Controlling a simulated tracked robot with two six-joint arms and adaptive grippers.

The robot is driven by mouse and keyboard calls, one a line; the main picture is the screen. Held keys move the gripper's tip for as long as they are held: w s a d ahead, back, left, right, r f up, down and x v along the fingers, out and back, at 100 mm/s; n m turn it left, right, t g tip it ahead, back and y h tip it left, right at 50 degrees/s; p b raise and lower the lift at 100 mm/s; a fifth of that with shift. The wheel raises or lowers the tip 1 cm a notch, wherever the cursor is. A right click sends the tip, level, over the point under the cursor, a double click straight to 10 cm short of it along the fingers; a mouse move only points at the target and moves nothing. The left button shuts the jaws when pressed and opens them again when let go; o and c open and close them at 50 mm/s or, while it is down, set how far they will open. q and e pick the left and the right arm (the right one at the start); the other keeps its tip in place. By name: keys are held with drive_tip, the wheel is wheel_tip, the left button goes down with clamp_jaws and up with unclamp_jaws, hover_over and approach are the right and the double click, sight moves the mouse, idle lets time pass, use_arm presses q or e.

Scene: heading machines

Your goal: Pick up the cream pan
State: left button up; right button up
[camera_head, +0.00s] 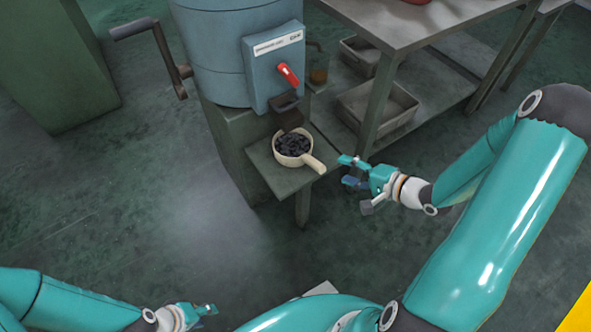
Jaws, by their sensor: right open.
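The cream pan (307,161) sits upright on a small grey-green shelf (266,165) under the machine's spout. It holds a heap of dark lumps (292,145). Its short handle points to the lower right. My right gripper (347,171) is open and empty, just right of the handle's end, with its fingers toward the pan; a small gap shows between them. My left gripper (210,310) is low at the bottom of the view, far from the pan. Its fingers are small and I cannot tell whether they are apart.
A blue-grey machine (215,60) with a red lever (288,75) and a side crank (165,55) stands behind the pan. A metal table (410,25) with bins (385,115) on its lower shelf is at the right. A green cabinet (55,65) stands at the left. Open floor lies at the left.

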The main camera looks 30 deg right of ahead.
drive_tip(key=s+d+f+m+b, duration=0.2)
drive_tip(key=s+b, duration=0.2)
drive_tip(key=y+b, duration=0.1)
drive_tip(key=b, duration=0.4)
approach(310, 162)
drive_tip(key=w+a+f, duration=0.1)
drive_tip(key=w+f, duration=0.3)
drive_tip(key=shift+t, duration=0.4)
drive_tip(key=b+x, duration=0.2)
drive_tip(key=x, duration=0.1)
drive_tip(key=b+x, duration=0.1)
drive_tip(key=x, duration=0.1)
drive_tip(key=shift+a+r, duration=0.15)
drive_tip(key=shift+r, duration=0.2)
use_arm(q)
wheel_tip(310, 162, down, 14)
use_arm(e)
drive_tip(key=shift+c, duration=0.3)
drive_tip(key=shift+r, duration=0.1)
clamp_jaws()
